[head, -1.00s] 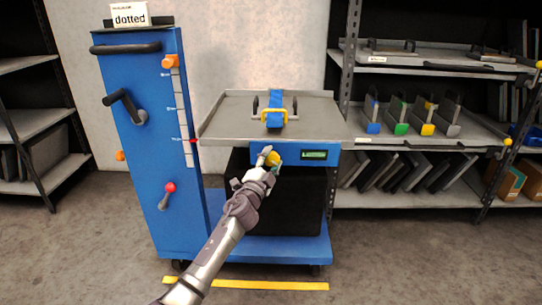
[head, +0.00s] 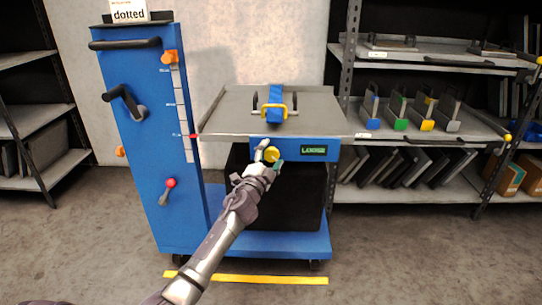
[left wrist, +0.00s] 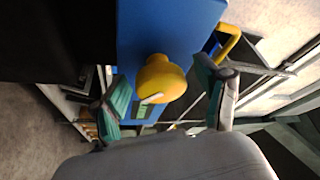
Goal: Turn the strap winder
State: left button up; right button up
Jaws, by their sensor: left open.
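A blue cart carries a grey flat deck (head: 225,108) with a blue panel (head: 290,143) on its front. A round yellow knob (head: 272,155) sticks out of this panel; it also shows in the left wrist view (left wrist: 162,80). My left gripper (head: 268,158) is at the knob. In the left wrist view its two fingers (left wrist: 165,88) are spread, one on each side of the knob, with gaps showing. My right gripper is not in view.
A small green display (head: 314,150) sits right of the knob. A tall blue column (head: 150,190) with levers and a slider stands at left. Shelves (head: 420,190) with coloured holders and dark plates stand at right. A yellow line (head: 245,280) marks the floor in front.

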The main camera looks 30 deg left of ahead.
pick_arm(q)
jog(key=v, duration=1.2)
